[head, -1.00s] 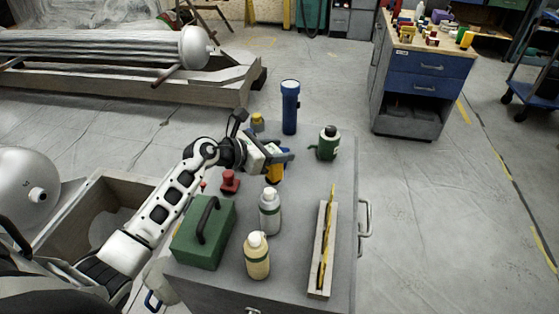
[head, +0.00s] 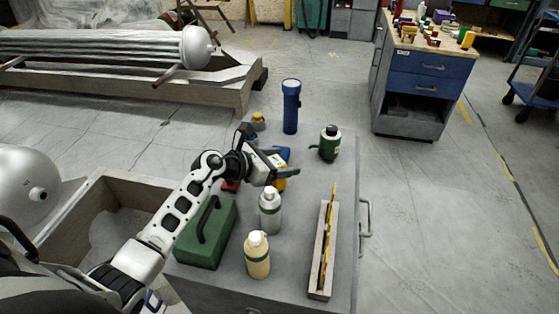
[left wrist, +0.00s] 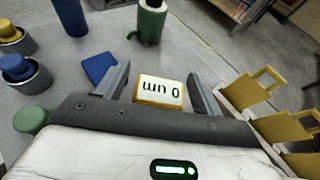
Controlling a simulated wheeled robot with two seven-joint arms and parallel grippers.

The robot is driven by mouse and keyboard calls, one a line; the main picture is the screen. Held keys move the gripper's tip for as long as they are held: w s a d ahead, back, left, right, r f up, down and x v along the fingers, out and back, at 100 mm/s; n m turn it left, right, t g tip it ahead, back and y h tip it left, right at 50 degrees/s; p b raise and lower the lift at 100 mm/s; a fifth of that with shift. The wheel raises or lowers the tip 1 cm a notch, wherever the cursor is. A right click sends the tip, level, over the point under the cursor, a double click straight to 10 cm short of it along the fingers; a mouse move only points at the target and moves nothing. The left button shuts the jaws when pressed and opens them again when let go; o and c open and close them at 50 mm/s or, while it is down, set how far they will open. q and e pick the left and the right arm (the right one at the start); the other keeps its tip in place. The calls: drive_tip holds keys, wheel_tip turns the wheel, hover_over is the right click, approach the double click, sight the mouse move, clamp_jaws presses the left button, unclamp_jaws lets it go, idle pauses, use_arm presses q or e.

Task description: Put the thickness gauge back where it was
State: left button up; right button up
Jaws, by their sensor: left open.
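The thickness gauge, yellow with a pale display reading "0 um" upside down, sits between my left gripper's fingers in the left wrist view (left wrist: 160,92). In the head view only a bit of its yellow body (head: 280,184) shows beneath the gripper. My left gripper (head: 285,171) is open over the grey cabinet top, with one finger on each side of the gauge. Gaps show beside the gauge, so the fingers do not look closed on it. A flat blue patch (left wrist: 100,67) lies just beyond the left finger. My right gripper is not in view.
On the cabinet top (head: 300,215) stand a blue flashlight (head: 290,106), a green bottle (head: 329,143), a silver bottle (head: 269,210), a cream bottle (head: 257,256), a green box (head: 206,235) and a slotted holder with yellow pieces (head: 322,260). A yellow-capped jar (head: 258,121) stands behind.

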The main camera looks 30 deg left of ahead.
use_arm(q)
drive_tip(key=shift+r, duration=0.25)
drive_tip(key=shift+s+a, duration=0.25)
drive_tip(key=shift+s, duration=0.05)
drive_tip(key=v, duration=1.1)
drive_tip(key=shift+s+r, duration=0.1)
drive_tip(key=shift+r, duration=0.05)
